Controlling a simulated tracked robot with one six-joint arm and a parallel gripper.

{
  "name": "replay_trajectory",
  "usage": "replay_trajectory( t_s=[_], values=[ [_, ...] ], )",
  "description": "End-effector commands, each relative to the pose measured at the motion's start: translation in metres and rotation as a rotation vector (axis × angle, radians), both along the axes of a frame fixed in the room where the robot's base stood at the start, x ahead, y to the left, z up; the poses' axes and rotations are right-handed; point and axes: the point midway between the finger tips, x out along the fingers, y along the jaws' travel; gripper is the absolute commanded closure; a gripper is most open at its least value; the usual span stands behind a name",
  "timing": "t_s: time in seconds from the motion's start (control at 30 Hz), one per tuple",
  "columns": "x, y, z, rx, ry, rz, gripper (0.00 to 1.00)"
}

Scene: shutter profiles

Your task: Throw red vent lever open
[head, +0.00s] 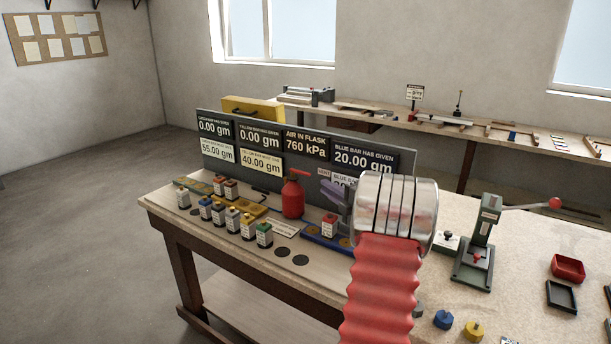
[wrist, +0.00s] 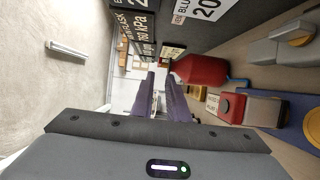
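A red flask (head: 293,198) stands upright on the bench before the display board. A short red lever-like part (head: 301,173) sticks out at its top; its exact position is too small to tell. In the wrist view the red flask (wrist: 203,70) lies just right of my fingertips, on its side in the picture. My gripper (head: 330,188) has purple fingers and is to the right of the flask, apart from it in the head view. In the wrist view my gripper (wrist: 160,82) shows a narrow gap between the fingers, with nothing held. My wrist hides part of the board.
Several coloured-top blocks (head: 232,216) stand in front and left of the flask. The grey display board (head: 408,160) rises behind it. A green press (head: 478,245) with a red-knobbed handle (head: 555,203) stands right, near a red tray (head: 568,268).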

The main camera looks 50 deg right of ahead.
Motion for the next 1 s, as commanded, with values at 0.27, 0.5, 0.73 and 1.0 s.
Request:
replay_trajectory(
  t_s=[0.27, 0.5, 0.73, 1.0],
  values=[
    [-0.003, -0.002, -0.001, -0.007, -0.002, 0.005, 0.86],
    [0.003, -0.003, -0.001, -0.007, -0.002, 0.006, 0.86],
    [0.026, -0.009, -0.002, -0.005, -0.003, 0.006, 0.86],
    [0.065, -0.023, -0.002, -0.006, -0.001, 0.005, 0.86]
  ],
)
